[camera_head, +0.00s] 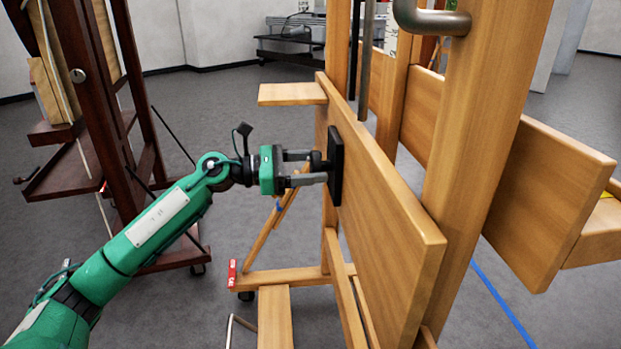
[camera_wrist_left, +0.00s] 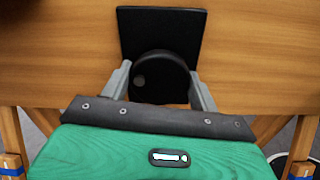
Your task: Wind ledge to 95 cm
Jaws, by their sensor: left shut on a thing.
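My left gripper (camera_head: 312,172) is shut on a round black knob (camera_wrist_left: 157,85). The knob stands out from a square black plate (camera_head: 336,165) on the face of a broad wooden board of the light wood easel (camera_head: 487,110). In the left wrist view the two grey fingers lie on either side of the knob, with the plate (camera_wrist_left: 160,28) behind it. A grey metal bent bar (camera_head: 432,20), like a crank handle, sits at the top of the easel's near post. I cannot tell which board is the ledge. My right gripper is not in view.
A dark red wooden easel (camera_head: 95,120) stands at the left behind my arm. A small wooden shelf piece (camera_head: 292,94) juts left from the board. The light easel's castered base (camera_head: 285,278) is below my gripper. Grey floor (camera_head: 215,115) is open between the easels.

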